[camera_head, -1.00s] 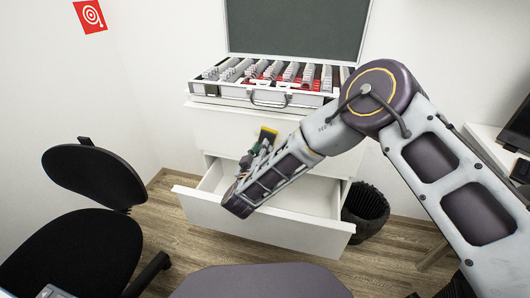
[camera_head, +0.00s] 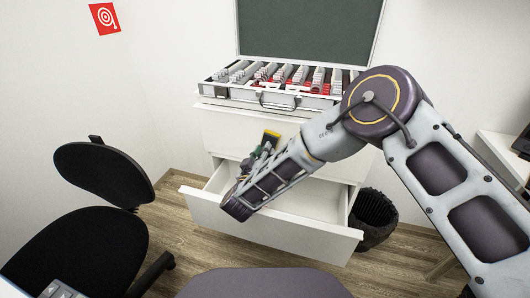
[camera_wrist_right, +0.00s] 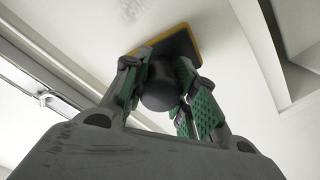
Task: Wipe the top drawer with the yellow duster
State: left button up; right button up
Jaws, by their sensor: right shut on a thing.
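My right gripper (camera_head: 262,153) is shut on the yellow duster (camera_head: 271,135), a dark block with a yellow edge. In the right wrist view the duster (camera_wrist_right: 182,46) sticks out past the green-padded fingers (camera_wrist_right: 165,92), close to a white surface with a grey smudge (camera_wrist_right: 131,9). I cannot tell whether it touches that surface. The white cabinet has a closed upper drawer (camera_head: 232,132) and, below it, a drawer pulled open (camera_head: 285,228). My right forearm crosses in front of the open drawer and hides part of it. My left gripper is not in view.
An open silver case (camera_head: 221,90) with rows of small items stands on the cabinet. A black office chair (camera_head: 103,175) is at the left. A dark waste bin (camera_head: 374,215) stands right of the cabinet. Bare wood floor (camera_head: 185,240) lies between chair and drawer.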

jog(key=shift+p+v, duration=0.6)
jog(key=shift+v, duration=1.95)
jog(key=shift+v, duration=1.5)
jog(key=shift+w, duration=0.15)
jog(key=shift+b+x, duration=0.75)
jog(key=shift+x, duration=2.5)
jog(key=shift+b+x, duration=0.3)
jog(key=shift+x, duration=0.8)
jog(key=shift+d+f, duration=0.15)
jog(key=shift+s+d, duration=0.3)
jog(key=shift+d, duration=0.35)
jog(key=shift+s+d, duration=0.35)
jog(key=shift+d, duration=0.3)
